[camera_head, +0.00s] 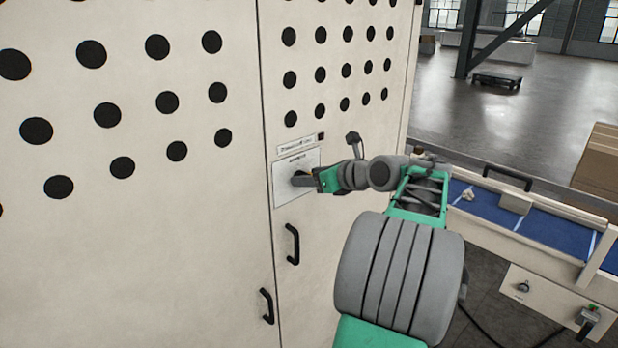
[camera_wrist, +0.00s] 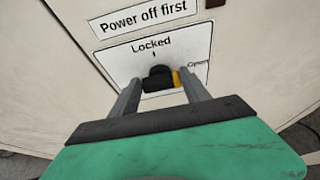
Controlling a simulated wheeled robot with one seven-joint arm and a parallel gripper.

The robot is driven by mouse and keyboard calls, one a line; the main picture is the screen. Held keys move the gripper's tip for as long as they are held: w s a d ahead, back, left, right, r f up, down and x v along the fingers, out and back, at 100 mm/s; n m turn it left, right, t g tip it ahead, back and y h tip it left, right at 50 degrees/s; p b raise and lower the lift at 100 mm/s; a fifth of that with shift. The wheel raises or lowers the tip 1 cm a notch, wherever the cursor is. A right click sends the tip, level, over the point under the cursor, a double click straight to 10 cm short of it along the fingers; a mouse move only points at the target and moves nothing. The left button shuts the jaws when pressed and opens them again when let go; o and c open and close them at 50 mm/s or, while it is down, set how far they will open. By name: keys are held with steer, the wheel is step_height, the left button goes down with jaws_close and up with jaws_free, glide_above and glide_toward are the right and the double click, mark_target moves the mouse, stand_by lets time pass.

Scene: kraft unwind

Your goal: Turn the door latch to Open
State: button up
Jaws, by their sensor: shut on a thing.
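The door latch (camera_wrist: 160,78) is a black knob with a yellow-orange end on a white plate (camera_wrist: 118,58) on the cabinet door. The plate reads "Locked" at the top and "Open" at the right. The yellow-orange end points to the right, toward the "Open" side. My gripper (camera_wrist: 158,88) is shut on the latch, with one finger at each side of it in the wrist view. In the head view my gripper (camera_head: 305,181) is against the plate (camera_head: 284,190) and hides most of the latch.
A "Power off first" label (camera_wrist: 140,17) is above the plate. Black door handles (camera_head: 292,244) (camera_head: 267,306) are below it. A blue conveyor (camera_head: 545,236) stands at the right, with a cardboard box (camera_head: 598,160) behind it. Open floor (camera_head: 540,110) lies beyond.

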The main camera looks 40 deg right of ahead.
steer(key=o, duration=1.5)
steer(key=o, duration=0.4)
steer(key=shift+s, duration=0.1)
steer(key=s, duration=0.6)
steer(key=shift+d, duration=0.1)
steer(key=shift+w, duration=0.1)
